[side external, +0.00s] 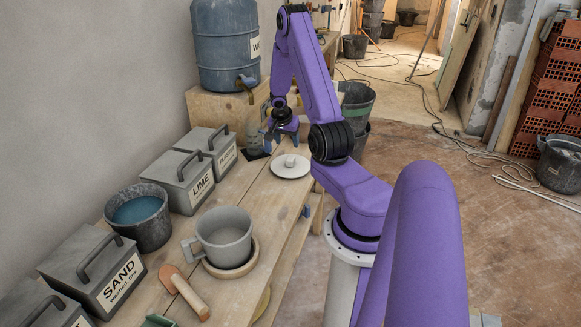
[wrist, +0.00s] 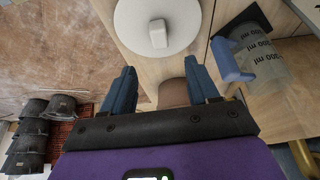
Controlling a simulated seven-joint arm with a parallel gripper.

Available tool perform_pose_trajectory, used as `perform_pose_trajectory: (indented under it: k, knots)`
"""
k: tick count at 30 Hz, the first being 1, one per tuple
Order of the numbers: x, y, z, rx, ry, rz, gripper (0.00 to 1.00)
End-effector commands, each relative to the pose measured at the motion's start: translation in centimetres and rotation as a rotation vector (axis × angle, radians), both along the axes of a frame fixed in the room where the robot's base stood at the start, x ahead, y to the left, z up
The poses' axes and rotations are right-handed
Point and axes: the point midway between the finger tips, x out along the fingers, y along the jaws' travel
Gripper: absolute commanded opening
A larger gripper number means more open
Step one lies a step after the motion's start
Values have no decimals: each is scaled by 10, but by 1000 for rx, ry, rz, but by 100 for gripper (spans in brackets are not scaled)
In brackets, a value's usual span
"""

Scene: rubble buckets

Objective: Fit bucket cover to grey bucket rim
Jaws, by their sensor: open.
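The bucket cover (side external: 290,169), a pale round disc with a small block-shaped knob on top, lies flat on the wooden bench. In the wrist view the cover (wrist: 183,12) is at the top, with its knob (wrist: 158,34) facing the camera. The grey bucket (side external: 223,238) stands open-topped and upright on a round wooden base nearer the camera; it is not in the wrist view. My gripper (side external: 282,128) is above the bench just beyond the cover. In the wrist view its blue fingers (wrist: 160,70) are apart, with nothing between them, short of the knob.
A clear measuring jug (wrist: 262,62) with a blue handle stands right of the cover in the wrist view. Lidded boxes (side external: 180,180) and a bucket of water (side external: 140,218) line the wall. A trowel (side external: 185,290) lies near the grey bucket. A blue barrel (side external: 226,45) stands behind.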

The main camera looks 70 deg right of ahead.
Motion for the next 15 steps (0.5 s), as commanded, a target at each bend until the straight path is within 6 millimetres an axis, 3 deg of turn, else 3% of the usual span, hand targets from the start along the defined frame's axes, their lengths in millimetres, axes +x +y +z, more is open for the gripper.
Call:
perform_pose_trajectory:
  k: [9,15]
  knots:
    - [0,-15,-38,2,0,1,60]
    - [0,-19,-48,1,-1,0,60]
